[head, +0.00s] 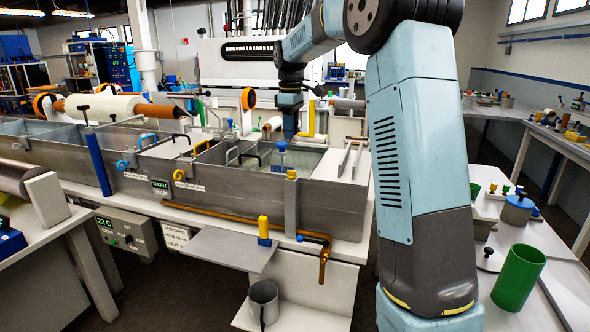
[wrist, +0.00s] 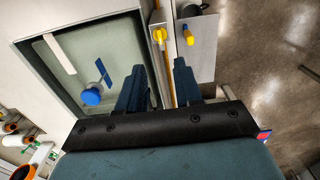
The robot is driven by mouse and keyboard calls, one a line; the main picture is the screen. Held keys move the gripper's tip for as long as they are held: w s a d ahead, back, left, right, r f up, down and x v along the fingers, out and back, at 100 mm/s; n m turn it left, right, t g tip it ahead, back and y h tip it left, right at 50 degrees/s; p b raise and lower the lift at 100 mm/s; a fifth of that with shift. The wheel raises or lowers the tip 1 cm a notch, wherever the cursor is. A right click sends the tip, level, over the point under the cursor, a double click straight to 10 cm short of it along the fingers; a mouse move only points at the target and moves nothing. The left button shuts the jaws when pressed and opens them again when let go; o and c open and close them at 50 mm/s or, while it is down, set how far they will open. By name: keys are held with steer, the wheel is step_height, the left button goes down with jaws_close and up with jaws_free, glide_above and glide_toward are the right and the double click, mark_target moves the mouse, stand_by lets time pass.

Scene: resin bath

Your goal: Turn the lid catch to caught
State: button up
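A yellow round catch-like knob (head: 179,174) sits on the front wall of the steel bath (head: 235,200), beside a small label strip. A similar blue knob (head: 122,165) is further left. I cannot tell for sure which is the lid catch, or how it is turned. A small display (head: 160,186) between them has lettering too small to read surely. A grey lid (head: 168,148) with black handles lies on the bath. My gripper (head: 290,133) points down over the bath's right part, right of the knobs. In the wrist view its fingers (wrist: 158,85) are apart with nothing between them.
A blue-topped piece (head: 281,147) stands in the open bath section. A brass pipe (head: 230,220) runs along the front. A yellow-and-blue handle (head: 263,229) rises by a grey shelf (head: 220,248). A metal mug (head: 263,299) stands lower. A green cup (head: 518,277) is at right.

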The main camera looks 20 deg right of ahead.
mark_target(292, 171)
step_height(292, 171, down, 13)
steer(key=shift+f, duration=0.15)
stand_by(0.4)
steer(key=shift+c, duration=0.5)
